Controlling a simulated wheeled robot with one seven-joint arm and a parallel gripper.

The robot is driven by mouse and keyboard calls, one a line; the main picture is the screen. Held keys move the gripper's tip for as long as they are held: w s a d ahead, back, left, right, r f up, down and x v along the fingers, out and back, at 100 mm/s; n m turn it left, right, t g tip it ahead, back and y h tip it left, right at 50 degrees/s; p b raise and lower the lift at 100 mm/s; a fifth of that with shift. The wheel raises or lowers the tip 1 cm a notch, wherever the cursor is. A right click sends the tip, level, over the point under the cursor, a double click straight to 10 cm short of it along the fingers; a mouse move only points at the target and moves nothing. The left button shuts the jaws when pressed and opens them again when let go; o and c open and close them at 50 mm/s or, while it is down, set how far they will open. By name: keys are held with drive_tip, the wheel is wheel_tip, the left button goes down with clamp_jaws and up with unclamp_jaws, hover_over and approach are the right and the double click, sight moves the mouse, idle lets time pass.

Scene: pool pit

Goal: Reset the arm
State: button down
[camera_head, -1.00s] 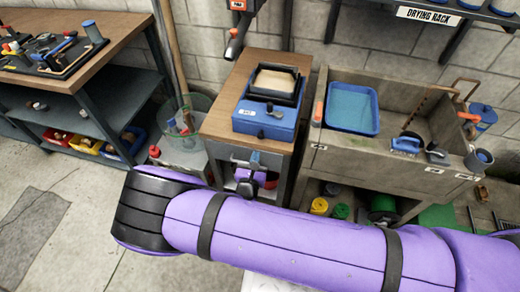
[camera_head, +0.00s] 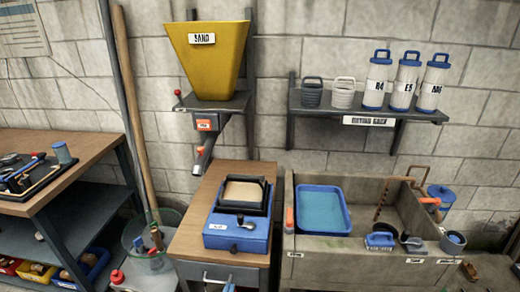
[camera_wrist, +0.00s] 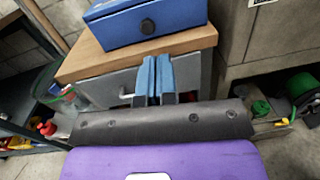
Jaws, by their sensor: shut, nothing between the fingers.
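My gripper (camera_wrist: 155,78) shows in the wrist view, with its two blue fingers close together and nothing between them. It is in front of the small wooden-topped stand (camera_head: 195,216), below the blue box on the stand's top. The gripper overlaps the stand's grey front in the picture; I cannot tell whether it touches it. My purple arm link fills the bottom of the wrist view.
The blue box (camera_head: 237,232) sits on the stand. A stone sink (camera_head: 362,250) with a blue tray (camera_head: 322,210) is to its right. A yellow sand hopper (camera_head: 208,65) is above. A clear bin (camera_head: 150,240) and a workbench (camera_head: 85,160) are on the left.

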drive_tip(key=w+d+r+m+g+h, duration=0.4)
drive_tip(key=d+r+m, duration=0.15)
drive_tip(key=r, duration=0.35)
drive_tip(key=w+d+r+m+g+h, duration=0.45)
drive_tip(key=r+m, duration=0.25)
drive_tip(key=r, duration=0.2)
drive_tip(key=d+r+m+g+y, duration=0.2)
drive_tip(key=d+r+m+g, duration=0.55)
drive_tip(key=d+r, duration=0.65)
drive_tip(key=s+d+r+m+y, duration=0.6)
drive_tip(key=s+d+r+m, duration=0.25)
drive_tip(key=d+r, duration=0.4)
drive_tip(key=s+d+r+m+t+y, duration=0.3)
drive_tip(key=s+r+m, duration=0.2)
drive_tip(key=s, duration=0.7)
wheel_tip(320, 180, up, 2)
drive_tip(key=shift+s+d+r, duration=0.1)
drive_tip(key=shift+s+d, duration=0.05)
drive_tip(key=shift+s, duration=0.1)
